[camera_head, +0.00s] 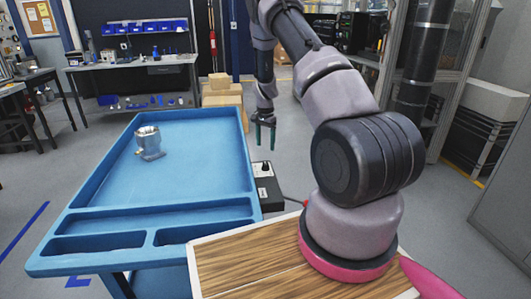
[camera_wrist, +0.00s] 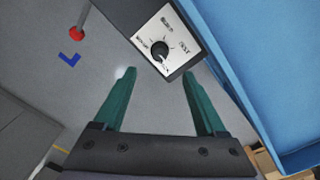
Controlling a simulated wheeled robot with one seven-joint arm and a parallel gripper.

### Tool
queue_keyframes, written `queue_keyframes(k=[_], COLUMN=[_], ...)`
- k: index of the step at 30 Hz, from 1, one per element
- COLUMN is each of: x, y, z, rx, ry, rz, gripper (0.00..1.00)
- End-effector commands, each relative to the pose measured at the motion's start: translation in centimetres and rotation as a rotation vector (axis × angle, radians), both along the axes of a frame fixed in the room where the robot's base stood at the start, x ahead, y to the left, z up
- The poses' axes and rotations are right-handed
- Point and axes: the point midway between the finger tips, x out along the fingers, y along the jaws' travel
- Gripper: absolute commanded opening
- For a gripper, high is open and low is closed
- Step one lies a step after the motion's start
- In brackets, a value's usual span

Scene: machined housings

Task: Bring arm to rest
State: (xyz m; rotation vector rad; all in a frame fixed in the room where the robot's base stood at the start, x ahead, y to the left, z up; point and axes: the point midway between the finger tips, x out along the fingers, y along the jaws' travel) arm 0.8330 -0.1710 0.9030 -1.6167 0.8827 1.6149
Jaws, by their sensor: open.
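My gripper (camera_head: 265,134) hangs from the bent arm beyond the right side of the blue cart, with its green fingers pointing down. In the wrist view the two green fingers (camera_wrist: 158,100) stand apart with nothing between them, so it is open and empty. A grey metal housing (camera_head: 149,144) stands in the blue tray top of the cart (camera_head: 200,165), toward its left side, well apart from my gripper. My gripper touches nothing that I can see.
A black control box (camera_head: 267,186) with a knob is at the cart's right edge; it also shows in the wrist view (camera_wrist: 150,28). Cardboard boxes (camera_head: 222,98) are stacked behind the cart. A workbench (camera_head: 133,62) stands at the back left. Grey floor (camera_head: 290,150) is open around my gripper.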

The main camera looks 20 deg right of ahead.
Motion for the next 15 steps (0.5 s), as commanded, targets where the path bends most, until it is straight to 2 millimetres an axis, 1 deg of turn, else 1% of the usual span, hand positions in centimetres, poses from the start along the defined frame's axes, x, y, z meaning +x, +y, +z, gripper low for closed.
queue_keyframes(k=[1, 4, 15], x=[0.00, -0.05, -0.05], y=[0.01, 0.02, 0.00], z=[0.45, 0.80, 0.84], rx=[0.001, 0.000, 0.000], ry=[-0.001, 0.001, 0.001], rz=[0.000, -0.001, -0.001], gripper=[0.73, 0.73, 0.73])
